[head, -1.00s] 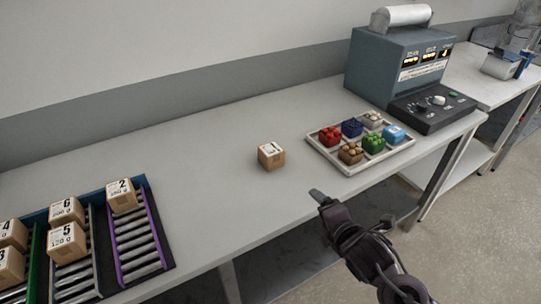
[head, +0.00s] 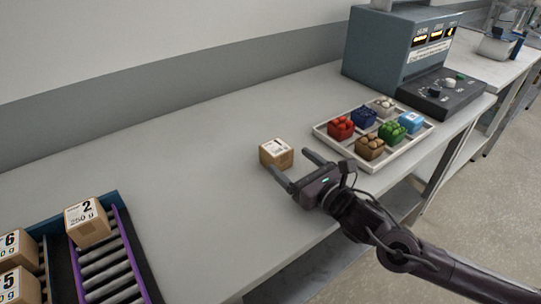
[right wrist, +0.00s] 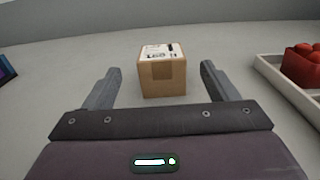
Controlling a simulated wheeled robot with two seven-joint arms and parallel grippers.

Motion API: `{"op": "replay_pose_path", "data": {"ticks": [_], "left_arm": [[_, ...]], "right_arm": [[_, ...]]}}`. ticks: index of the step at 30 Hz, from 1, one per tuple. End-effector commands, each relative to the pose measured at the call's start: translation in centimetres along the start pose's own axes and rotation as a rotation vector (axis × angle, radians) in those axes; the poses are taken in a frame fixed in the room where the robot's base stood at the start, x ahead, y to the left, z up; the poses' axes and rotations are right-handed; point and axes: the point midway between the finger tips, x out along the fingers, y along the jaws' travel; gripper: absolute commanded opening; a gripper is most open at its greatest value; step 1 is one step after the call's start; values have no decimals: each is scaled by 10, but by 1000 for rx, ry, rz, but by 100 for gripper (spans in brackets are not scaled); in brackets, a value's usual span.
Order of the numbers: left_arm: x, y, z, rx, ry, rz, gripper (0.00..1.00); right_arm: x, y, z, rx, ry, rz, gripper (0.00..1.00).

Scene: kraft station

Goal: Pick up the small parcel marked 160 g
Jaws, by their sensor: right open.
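A small brown parcel (head: 276,153) with a white label on top stands alone on the grey table, left of the parts tray. Its label is too small to read surely in the head view. In the right wrist view the same parcel (right wrist: 162,76) sits upright just beyond and between the fingertips, its label foreshortened. My right gripper (head: 293,164) is open and empty, low over the table at the near side of the parcel, with one finger toward each side of it. The fingers do not appear to touch it. My left gripper is not in view.
Roller lanes (head: 98,270) with numbered parcels, one marked 2 and 250 g (head: 87,222), are at the left. The table between is clear.

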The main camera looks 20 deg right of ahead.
Motion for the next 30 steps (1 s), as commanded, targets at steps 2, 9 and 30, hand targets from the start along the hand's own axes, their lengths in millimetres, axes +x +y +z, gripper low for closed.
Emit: {"op": "replay_pose_path", "data": {"ticks": [2, 9, 30], "left_arm": [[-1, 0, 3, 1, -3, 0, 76], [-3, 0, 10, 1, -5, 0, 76], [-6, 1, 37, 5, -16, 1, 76]], "right_arm": [[9, -1, 3, 0, -6, -2, 80], [26, 0, 3, 2, -2, 0, 80], [72, -2, 3, 2, 0, 1, 67]]}}
